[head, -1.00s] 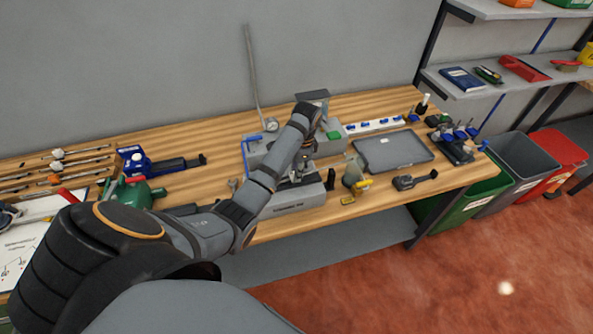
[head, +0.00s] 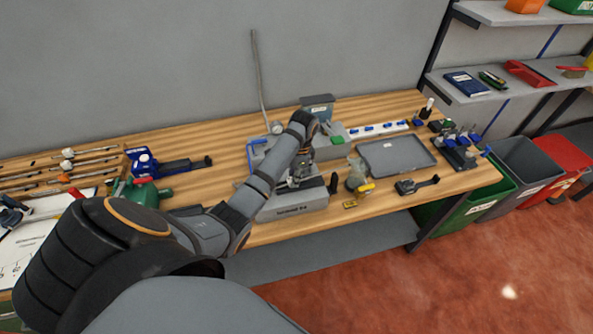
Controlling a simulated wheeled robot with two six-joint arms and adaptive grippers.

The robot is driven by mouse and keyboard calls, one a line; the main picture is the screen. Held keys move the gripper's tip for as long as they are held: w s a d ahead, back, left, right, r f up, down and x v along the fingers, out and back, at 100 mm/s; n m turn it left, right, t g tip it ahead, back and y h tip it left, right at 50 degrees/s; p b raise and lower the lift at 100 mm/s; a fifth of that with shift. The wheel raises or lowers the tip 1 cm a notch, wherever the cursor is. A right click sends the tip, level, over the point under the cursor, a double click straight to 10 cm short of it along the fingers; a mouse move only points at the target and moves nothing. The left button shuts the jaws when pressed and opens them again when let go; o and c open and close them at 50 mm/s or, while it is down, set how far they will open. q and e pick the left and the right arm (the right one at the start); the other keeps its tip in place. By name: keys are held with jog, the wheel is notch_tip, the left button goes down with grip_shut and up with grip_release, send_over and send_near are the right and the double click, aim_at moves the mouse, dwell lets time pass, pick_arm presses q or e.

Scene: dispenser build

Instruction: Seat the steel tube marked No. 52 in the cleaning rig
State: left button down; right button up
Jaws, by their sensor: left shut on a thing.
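My left gripper (head: 301,174) points down over the grey cleaning rig (head: 292,209), a low box with a label on its front, on the wooden bench. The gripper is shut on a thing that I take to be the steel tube. The tube is mostly hidden by the gripper and forearm, and its number cannot be read. Whether it touches the rig's seat cannot be told. My right gripper is not in view.

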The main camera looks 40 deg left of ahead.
pick_arm(q)
jog(key=shift+s+a+r+p, duration=0.15)
jog(key=shift+s+a+p, duration=0.3)
jog(key=shift+p, duration=0.1)
jog(key=c, duration=1.1)
grip_release()
jog(key=shift+c, duration=0.2)
jog(key=o, duration=0.3)
